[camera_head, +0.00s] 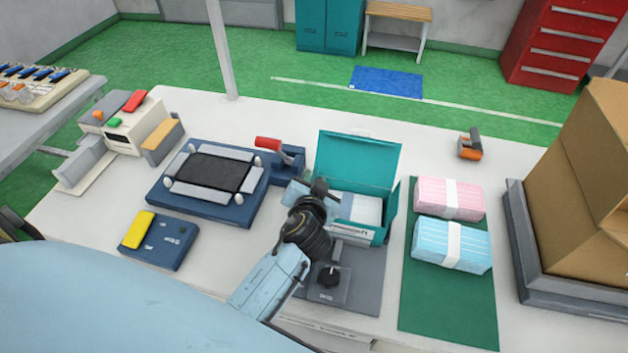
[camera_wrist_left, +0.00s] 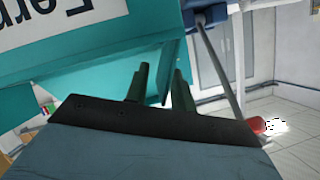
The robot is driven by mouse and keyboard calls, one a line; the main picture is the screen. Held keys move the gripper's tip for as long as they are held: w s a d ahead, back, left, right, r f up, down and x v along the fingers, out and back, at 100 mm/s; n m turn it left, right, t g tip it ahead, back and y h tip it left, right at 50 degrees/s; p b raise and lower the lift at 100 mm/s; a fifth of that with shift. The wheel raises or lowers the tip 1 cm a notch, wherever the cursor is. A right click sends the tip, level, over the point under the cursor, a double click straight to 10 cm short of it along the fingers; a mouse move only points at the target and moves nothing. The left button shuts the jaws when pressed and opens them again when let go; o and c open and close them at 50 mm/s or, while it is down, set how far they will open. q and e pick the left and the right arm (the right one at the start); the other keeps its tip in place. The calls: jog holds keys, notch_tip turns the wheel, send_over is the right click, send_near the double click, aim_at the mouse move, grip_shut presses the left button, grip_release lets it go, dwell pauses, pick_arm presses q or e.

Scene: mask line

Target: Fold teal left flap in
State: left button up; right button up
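The teal box (camera_head: 390,213) stands open on the grey mat, its back lid (camera_head: 357,160) raised and a white and pale blue stack (camera_head: 362,208) inside. My left gripper (camera_head: 318,186) is at the box's left side and hides most of that side, so the left flap is hard to make out. In the left wrist view, my left gripper (camera_wrist_left: 161,84) has its two fingers apart with a gap between them. A teal panel (camera_wrist_left: 125,70) lies close behind the fingers; I cannot tell whether they touch it. My right gripper is not in view.
Pink (camera_head: 449,198) and blue (camera_head: 452,245) mask bundles lie on a green mat (camera_head: 450,310) to the right. A blue fixture with a red handle (camera_head: 268,144) stands close on the left. A cardboard box (camera_head: 590,190) stands at far right.

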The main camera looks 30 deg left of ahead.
pick_arm(q)
jog(key=v, duration=1.3)
jog(key=shift+s, duration=0.15)
jog(key=shift+d, duration=0.1)
